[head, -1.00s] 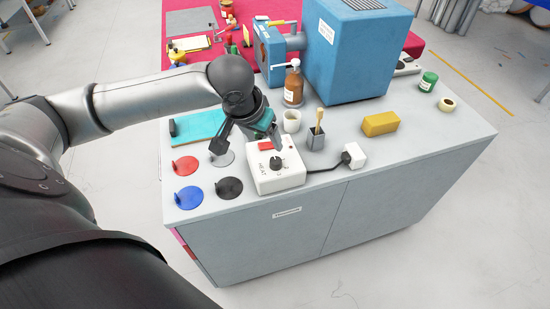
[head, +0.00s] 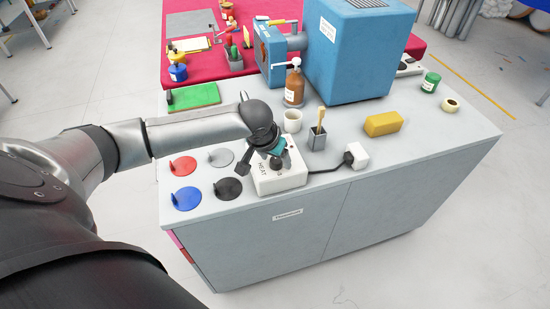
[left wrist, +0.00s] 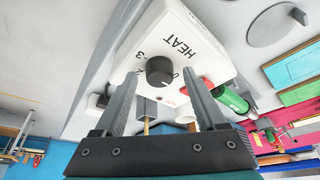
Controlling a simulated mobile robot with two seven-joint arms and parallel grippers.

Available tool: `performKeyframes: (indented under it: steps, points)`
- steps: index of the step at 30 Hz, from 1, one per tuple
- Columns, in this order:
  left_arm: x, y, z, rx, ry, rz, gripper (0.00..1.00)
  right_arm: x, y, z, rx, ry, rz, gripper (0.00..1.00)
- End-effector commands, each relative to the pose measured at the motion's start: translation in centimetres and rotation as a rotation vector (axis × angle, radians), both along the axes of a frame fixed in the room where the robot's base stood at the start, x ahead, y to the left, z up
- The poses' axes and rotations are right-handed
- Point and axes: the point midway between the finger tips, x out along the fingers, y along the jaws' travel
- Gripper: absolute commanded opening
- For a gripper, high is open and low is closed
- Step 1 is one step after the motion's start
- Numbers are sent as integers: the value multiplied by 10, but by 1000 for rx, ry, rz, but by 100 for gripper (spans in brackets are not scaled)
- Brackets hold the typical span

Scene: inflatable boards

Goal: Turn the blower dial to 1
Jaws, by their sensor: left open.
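A white control box (head: 283,183) marked HEAT sits near the front edge of the grey cabinet top. Its round black dial (left wrist: 160,71) shows in the left wrist view, with numerals including a 3 beside it. I cannot tell which numeral the dial points at. My left gripper (head: 266,166) is over the box and partly hides its face in the head view. In the left wrist view the two fingers are apart, one to each side of the dial, with gaps between. I cannot tell how far the tips are above the box. My right gripper is out of view.
Red, grey, blue and black discs lie left of the box. A black cable runs from the box to a white plug block (head: 355,156). A white cup (head: 293,121), a grey holder (head: 317,140), a yellow block (head: 383,124) and the large blue machine (head: 355,60) stand behind.

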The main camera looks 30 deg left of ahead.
Motion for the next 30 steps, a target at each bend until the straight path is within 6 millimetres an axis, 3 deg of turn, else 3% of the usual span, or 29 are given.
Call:
performKeyframes:
  steps: [5,24,30]
  points:
    - [0,0,0,0,0,0,72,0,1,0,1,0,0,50]
    - [0,0,0,0,0,0,0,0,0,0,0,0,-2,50]
    - [0,0,0,-1,0,-1,0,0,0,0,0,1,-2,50]
